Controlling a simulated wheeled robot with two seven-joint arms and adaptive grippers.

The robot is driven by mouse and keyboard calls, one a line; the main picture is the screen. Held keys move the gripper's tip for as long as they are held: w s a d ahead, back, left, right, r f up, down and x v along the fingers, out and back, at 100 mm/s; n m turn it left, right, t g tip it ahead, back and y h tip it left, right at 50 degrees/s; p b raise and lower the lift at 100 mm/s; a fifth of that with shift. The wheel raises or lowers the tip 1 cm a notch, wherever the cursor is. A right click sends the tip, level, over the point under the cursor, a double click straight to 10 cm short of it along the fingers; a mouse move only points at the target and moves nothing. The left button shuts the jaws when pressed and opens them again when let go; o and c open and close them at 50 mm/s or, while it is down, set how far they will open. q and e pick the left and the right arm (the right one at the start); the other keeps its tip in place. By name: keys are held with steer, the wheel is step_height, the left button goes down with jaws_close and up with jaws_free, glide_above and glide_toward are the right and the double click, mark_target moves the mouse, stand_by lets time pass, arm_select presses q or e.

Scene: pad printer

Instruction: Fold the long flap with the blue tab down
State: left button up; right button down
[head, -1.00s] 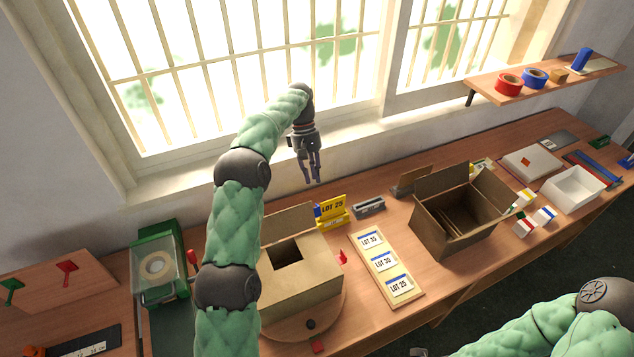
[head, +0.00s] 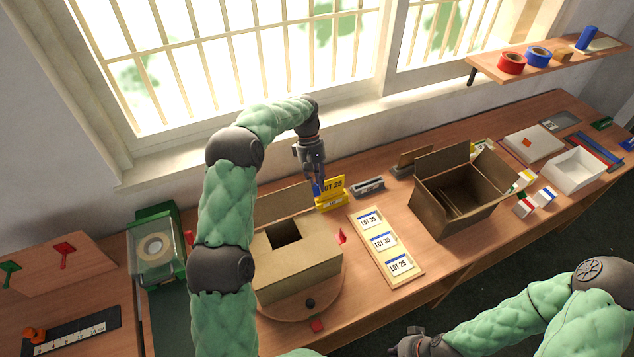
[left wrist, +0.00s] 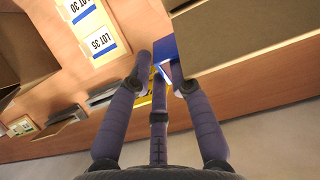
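A cardboard box (head: 297,270) sits on a round wooden turntable at left centre. Its long flap (head: 280,207) stands up at the back, and a dark opening shows in the box top. The blue tab (head: 317,188) is at the flap's right end. In the left wrist view, the blue tab (left wrist: 163,48) shows beside the flap's cardboard (left wrist: 240,30). My left gripper (head: 317,180) points down at the tab, its fingertips (left wrist: 160,66) apart around or just beside it; contact is unclear. My right gripper (head: 425,345) is low at the bottom edge, its fingers unclear.
A label board (head: 414,275) lies right of the box, and an open brown carton (head: 450,212) stands farther right. A green tape dispenser (head: 158,250) is to the left.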

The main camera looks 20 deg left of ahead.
arm_select(q)
jaws_close()
stand_by(0.3)
steer(key=shift+s+d+r+t+y+b, duration=0.25)
steer(key=shift+s+d+t+y+b, duration=0.25)
steer(key=shift+t+y+b, duration=0.4)
steer(key=shift+s+d+r+t+y+b, duration=0.3)
steer(key=shift+d+t+y+b, duration=0.3)
steer(key=shift+y+b, duration=0.55)
steer(key=shift+s+d+r+t+y+b, duration=0.2)
steer(key=shift+s+d+t+y+b, duration=0.45)
steer(key=shift+b, duration=0.65)
steer(key=shift+w+a, duration=0.15)
steer(key=shift+a, duration=0.05)
jaws_free()
